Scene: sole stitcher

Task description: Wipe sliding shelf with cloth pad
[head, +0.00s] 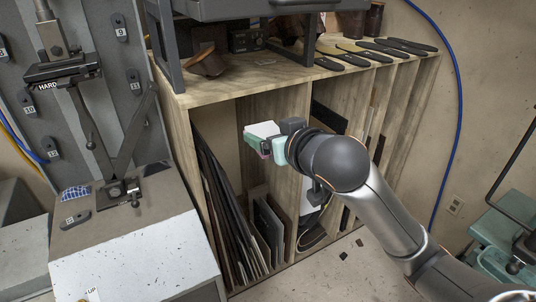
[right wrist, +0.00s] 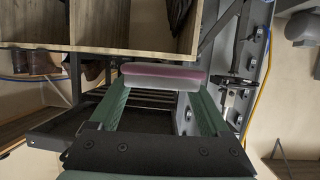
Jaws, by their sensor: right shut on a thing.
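My right gripper (head: 264,144) has green fingers and is shut on a cloth pad (head: 262,130), held in the air in front of the wooden cabinet's open bays. The pad looks white in the head view. In the right wrist view the pad (right wrist: 164,77) spans between the two fingertips and is white with a pink band. A dark grey metal shelf on a frame (head: 225,9) stands on the cabinet top, cut off by the picture's upper edge; I take it as the sliding shelf. The pad is apart from it. My left gripper is not in view.
The wooden cabinet (head: 215,92) holds upright dark sheets (head: 222,205) in its bays. Dark soles (head: 385,50) and a brown leather piece (head: 207,63) lie on top. A grey machine (head: 135,235) stands at left. A green stool-like item (head: 497,232) is at right.

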